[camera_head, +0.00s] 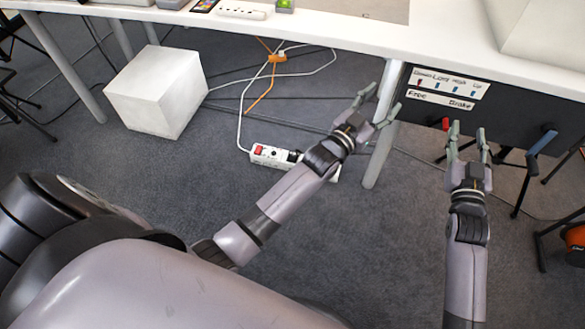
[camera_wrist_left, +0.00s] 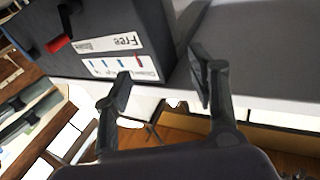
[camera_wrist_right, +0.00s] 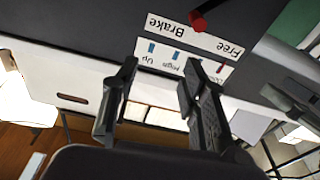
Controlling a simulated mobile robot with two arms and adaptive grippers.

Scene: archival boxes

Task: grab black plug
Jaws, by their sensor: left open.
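A white power strip (camera_head: 272,157) with a red switch lies on the carpet under the table. A small black plug (camera_head: 294,156) appears to sit in it, right beside my left forearm, which hides part of the strip. My left gripper (camera_head: 378,107) is open and empty, up and right of the plug, near the table leg. Its spread fingers also show in the left wrist view (camera_wrist_left: 160,80). My right gripper (camera_head: 467,132) is open and empty, further right, in front of a dark panel. Its fingers show apart in the right wrist view (camera_wrist_right: 158,75). Neither wrist view shows the plug.
A white box (camera_head: 157,90) stands on the floor at left. An orange plug and cables (camera_head: 277,58) lie behind the strip. A white table (camera_head: 320,28) spans the top, with a leg (camera_head: 381,155) right of the strip. A dark labelled panel (camera_head: 500,118) with levers is at right.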

